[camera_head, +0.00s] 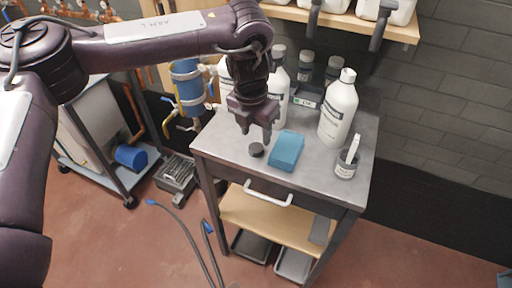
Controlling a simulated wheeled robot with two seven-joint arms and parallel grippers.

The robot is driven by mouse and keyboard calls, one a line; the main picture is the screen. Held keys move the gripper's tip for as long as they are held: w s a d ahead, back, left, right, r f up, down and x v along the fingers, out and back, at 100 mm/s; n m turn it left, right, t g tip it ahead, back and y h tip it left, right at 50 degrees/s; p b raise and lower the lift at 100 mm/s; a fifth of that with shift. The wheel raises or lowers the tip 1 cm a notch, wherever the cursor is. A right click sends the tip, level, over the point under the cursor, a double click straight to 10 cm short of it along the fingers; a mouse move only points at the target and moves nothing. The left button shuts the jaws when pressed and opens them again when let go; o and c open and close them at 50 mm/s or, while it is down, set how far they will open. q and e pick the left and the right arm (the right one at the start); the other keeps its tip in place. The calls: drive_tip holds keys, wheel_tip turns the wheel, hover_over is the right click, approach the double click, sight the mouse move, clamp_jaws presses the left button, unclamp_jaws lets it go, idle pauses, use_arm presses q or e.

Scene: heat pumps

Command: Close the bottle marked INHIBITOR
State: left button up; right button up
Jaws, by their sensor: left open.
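A dark round cap (256,150) lies on the grey top of the trolley (222,150). My left gripper (256,132) points down just above the cap, open and empty. A white bottle (339,112) with a white cap stands at the right of the top. A second white bottle (281,84) stands just behind my gripper and is partly hidden by it. A third white bottle (225,76) is mostly hidden behind my left arm. The labels are too small to read, so I cannot tell which bottle is marked INHIBITOR. My right gripper is not in view.
A blue block (286,150) lies right of the cap. A small pot (347,164) holding a white item stands at the right edge. Small dark-labelled bottles (305,66) stand at the back. A wooden shelf (340,22) with dark brackets overhangs the rear. The front left of the top is bare.

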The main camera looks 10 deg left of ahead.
use_arm(q)
drive_tip(key=shift+w+a+f+p, duration=0.15)
drive_tip(key=shift+f+p, duration=0.4)
drive_tip(key=shift+f, duration=1.75)
drive_tip(key=shift+w+f, duration=0.1)
drive_tip(key=shift+f, duration=0.2)
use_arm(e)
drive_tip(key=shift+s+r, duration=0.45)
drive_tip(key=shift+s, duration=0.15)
use_arm(q)
drive_tip(key=c, duration=0.7)
drive_tip(key=shift+c, duration=0.2)
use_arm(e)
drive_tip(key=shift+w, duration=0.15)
use_arm(q)
drive_tip(key=shift+r, duration=0.1)
wheel_tip(320, 180, up, 8)
drive_tip(key=shift+w+f+b, duration=0.1)
drive_tip(key=shift+b, duration=0.3)
wheel_tip(320, 180, up, 12)
drive_tip(key=p, duration=0.2)
hover_over(256, 147)
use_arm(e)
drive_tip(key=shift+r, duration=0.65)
